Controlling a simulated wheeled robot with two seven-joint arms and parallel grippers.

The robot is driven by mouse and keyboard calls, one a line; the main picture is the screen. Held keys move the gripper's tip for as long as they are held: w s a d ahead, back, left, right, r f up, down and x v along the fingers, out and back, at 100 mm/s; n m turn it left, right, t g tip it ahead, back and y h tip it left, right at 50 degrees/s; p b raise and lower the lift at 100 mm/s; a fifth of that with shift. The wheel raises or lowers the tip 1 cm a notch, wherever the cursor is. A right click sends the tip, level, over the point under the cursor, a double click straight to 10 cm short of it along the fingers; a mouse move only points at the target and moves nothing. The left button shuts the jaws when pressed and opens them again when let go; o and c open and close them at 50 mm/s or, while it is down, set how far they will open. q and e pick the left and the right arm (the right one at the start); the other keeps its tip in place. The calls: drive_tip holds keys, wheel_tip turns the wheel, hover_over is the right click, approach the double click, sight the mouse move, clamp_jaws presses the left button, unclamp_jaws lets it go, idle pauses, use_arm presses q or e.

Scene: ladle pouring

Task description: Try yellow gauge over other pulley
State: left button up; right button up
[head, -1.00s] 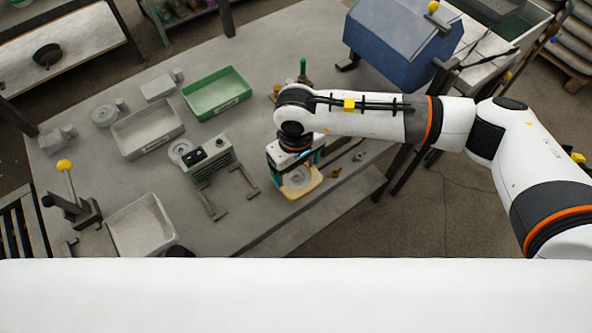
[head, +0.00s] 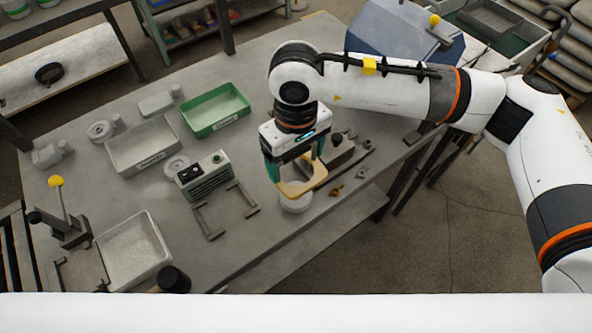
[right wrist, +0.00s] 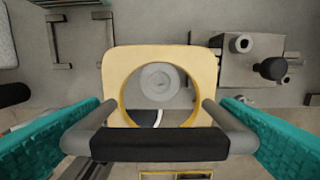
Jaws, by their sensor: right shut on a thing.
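The yellow gauge (head: 308,188) is a flat pale-yellow plate with a round hole and a dark handle; it also shows in the right wrist view (right wrist: 114,72). My right gripper (head: 293,170) is shut on its handle, with teal fingers (right wrist: 160,141) at both ends of the grip. A pale round pulley (head: 296,204) stands on the table under the gauge. In the right wrist view this pulley (right wrist: 159,82) shows through the hole, apart from the rim. Another grey pulley (head: 176,166) lies behind the green-grey device. My left gripper is not in view.
The device (head: 205,178) with a metal bracket (head: 226,212) stands left of the gauge. A green tray (head: 216,110), grey trays (head: 142,146) and a yellow-knobbed lever (head: 60,205) are farther left. A dark block fixture (head: 340,150) and small brass parts (head: 336,190) are to the right.

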drive_tip(key=shift+r+p, duration=0.55)
drive_tip(key=shift+r, duration=2.25)
